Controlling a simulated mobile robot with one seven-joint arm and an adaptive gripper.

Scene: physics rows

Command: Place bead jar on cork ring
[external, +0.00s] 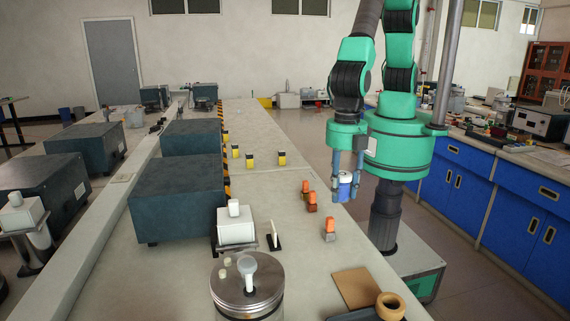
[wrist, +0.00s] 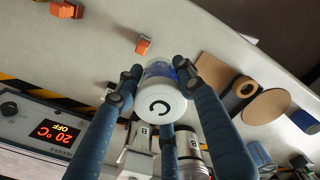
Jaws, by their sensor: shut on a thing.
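The bead jar (external: 345,187), clear with blue contents and a white lid, is between the fingers of my gripper (external: 346,178). In the wrist view my gripper (wrist: 160,76) is shut on the jar (wrist: 163,98), whose lid with a dark curved mark faces the camera. The jar appears held upright near the bench's right edge; its exact height is unclear. The cork ring (external: 390,305), a tan ring with a dark hole, lies at the near right of the bench, apart from the jar. It also shows in the wrist view (wrist: 245,88), right of the jar.
A brown square board (external: 357,288) lies beside the ring. A tan disc (wrist: 266,106) is close to it in the wrist view. Several orange-topped blocks (external: 329,230) stand near the jar. A metal canister (external: 247,287) and white-topped box (external: 237,226) stand to the left.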

